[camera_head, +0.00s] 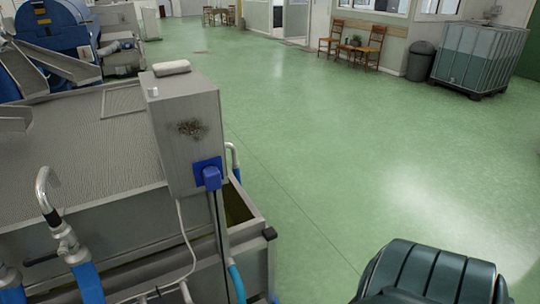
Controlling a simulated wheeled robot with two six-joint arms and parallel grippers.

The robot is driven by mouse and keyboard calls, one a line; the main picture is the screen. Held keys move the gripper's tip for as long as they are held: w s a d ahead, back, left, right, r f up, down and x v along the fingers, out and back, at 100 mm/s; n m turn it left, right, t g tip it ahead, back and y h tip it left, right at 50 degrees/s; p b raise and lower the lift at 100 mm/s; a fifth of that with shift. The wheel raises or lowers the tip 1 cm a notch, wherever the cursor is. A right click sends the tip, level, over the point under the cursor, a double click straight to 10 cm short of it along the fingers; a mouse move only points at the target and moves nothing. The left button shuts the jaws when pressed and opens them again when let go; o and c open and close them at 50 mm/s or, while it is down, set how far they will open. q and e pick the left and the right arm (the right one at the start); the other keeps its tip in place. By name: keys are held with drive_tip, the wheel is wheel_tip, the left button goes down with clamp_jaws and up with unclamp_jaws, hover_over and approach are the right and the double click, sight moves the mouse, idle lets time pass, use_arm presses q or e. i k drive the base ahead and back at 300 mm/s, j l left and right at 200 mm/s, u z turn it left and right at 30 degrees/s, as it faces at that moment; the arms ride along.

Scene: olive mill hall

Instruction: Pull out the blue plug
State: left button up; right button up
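The blue plug (212,178) sits in a blue square socket (203,165) on the front face of a grey control box (185,135). The plug's body points down and a dark cable or conduit runs downward from beneath it. The face above the socket has a dark sooty stain. Neither of my grippers shows in this view, so nothing is seen touching the plug.
A dark green ribbed object (430,275) is at bottom right. Green floor (320,170) is open to the right. Chairs and a caged tank (478,58) stand farther back.

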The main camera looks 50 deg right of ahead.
sight(212, 174)
drive_tip(key=i+j+z, duration=0.15)
drive_tip(key=j+z, duration=0.35)
drive_tip(key=i+j+z, duration=0.1)
drive_tip(key=j+z, duration=0.2)
drive_tip(key=z, duration=0.15)
drive_tip(key=j+z, duration=0.5)
